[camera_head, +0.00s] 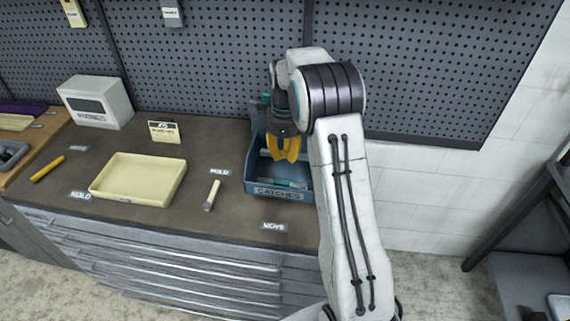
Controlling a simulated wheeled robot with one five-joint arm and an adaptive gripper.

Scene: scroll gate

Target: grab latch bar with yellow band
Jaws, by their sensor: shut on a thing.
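My gripper (284,157), with yellow fingers, is over the blue bin (280,193) labelled CATCHES. Its fingers are close together and point down into the bin. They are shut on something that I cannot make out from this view. A thin teal-and-pale piece (290,183) lies on the bin floor, in front of the fingers. No latch bar with a yellow band can be clearly told apart here; my gripper and the bin walls hide part of the bin's inside.
A cream tray (140,200), empty, stands left on the dark worktop. A short pale bar (211,195) with a grey end lies between tray and bin. A yellow stick (47,168) lies far left. A white box (96,102) and a pegboard (200,60) stand behind.

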